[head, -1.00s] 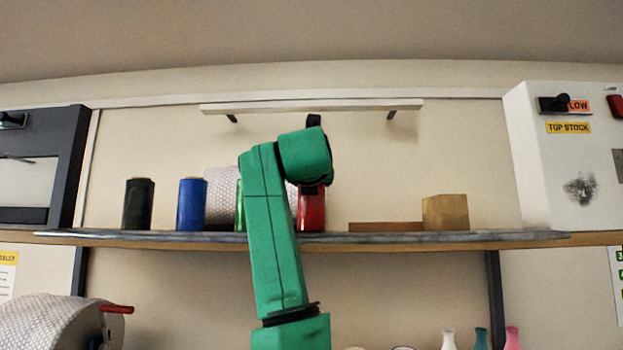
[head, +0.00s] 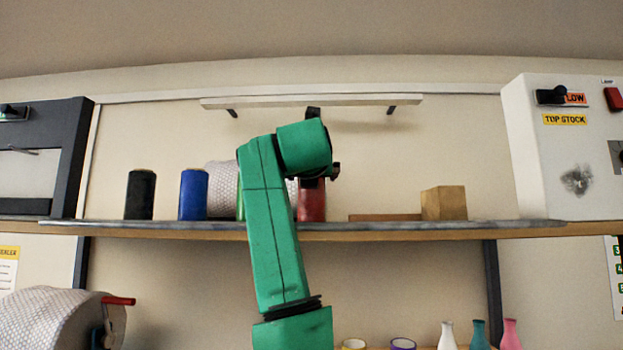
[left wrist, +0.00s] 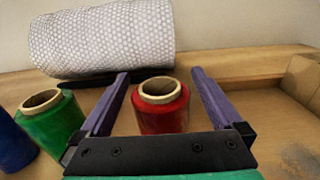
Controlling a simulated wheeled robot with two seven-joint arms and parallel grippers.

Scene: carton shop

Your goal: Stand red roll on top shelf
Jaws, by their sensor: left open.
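The red roll (head: 312,205) stands upright on the top shelf (head: 400,228), partly hidden behind my left wrist in the head view. In the left wrist view the red roll (left wrist: 162,115) shows its tan core rim, facing up. My left gripper (left wrist: 160,74) is open, with one finger on each side of the red roll and a gap visible on both sides. In the head view the fingers are mostly hidden by the green arm. My right gripper is not in view.
A green roll (left wrist: 52,122), a blue roll (head: 193,195) and a black roll (head: 140,195) stand to the left. A bubble-wrap roll (left wrist: 100,40) lies behind. A cardboard box (head: 444,203) sits to the right. A white cabinet (head: 560,190) bounds the right end.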

